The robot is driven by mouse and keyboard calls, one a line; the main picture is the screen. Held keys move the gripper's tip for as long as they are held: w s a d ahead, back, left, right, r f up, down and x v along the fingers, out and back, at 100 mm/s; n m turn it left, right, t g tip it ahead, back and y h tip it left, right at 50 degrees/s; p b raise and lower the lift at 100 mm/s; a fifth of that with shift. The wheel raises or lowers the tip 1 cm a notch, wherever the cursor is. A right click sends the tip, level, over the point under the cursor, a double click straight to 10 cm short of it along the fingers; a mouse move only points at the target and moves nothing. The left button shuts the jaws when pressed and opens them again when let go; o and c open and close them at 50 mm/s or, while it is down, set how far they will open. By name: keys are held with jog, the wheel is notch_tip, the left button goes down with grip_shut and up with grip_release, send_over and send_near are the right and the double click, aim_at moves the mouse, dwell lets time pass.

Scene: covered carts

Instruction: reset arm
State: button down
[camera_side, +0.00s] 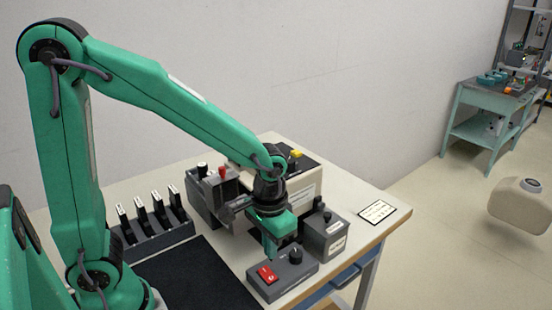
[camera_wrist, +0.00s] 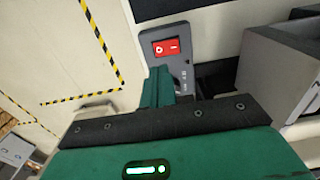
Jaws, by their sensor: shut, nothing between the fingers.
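My arm stands at the left of the side view and reaches right over the table. My gripper (camera_side: 272,250) points down just behind a small grey switch box (camera_side: 283,280), which has a red rocker switch (camera_side: 267,274) and a black knob. In the wrist view my green gripper fingers (camera_wrist: 160,88) are together with nothing between them. The red rocker switch (camera_wrist: 166,47) shows just beyond them, on its grey panel. I cannot tell whether the fingertips touch the box. The knob is hidden behind the fingers in the wrist view.
Grey boxes with knobs (camera_side: 325,235) and a larger beige unit (camera_side: 303,190) crowd around my gripper. A row of levers (camera_side: 150,235) stands to the left, behind a black mat (camera_side: 195,280). A white card (camera_side: 377,211) lies near the right table edge.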

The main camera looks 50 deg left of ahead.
jog(key=s+a+r+t, duration=0.2)
jog(key=s+a+r, duration=0.2)
jog(key=r, duration=0.2)
jog(key=s+a+r+t, duration=0.3)
jog(key=s+a+r, duration=0.1)
jog(key=r, duration=0.3)
jog(key=shift+a+r+t, duration=0.25)
jog(key=shift+a+t, duration=0.05)
jog(key=shift+a, duration=0.1)
dwell(0.9)
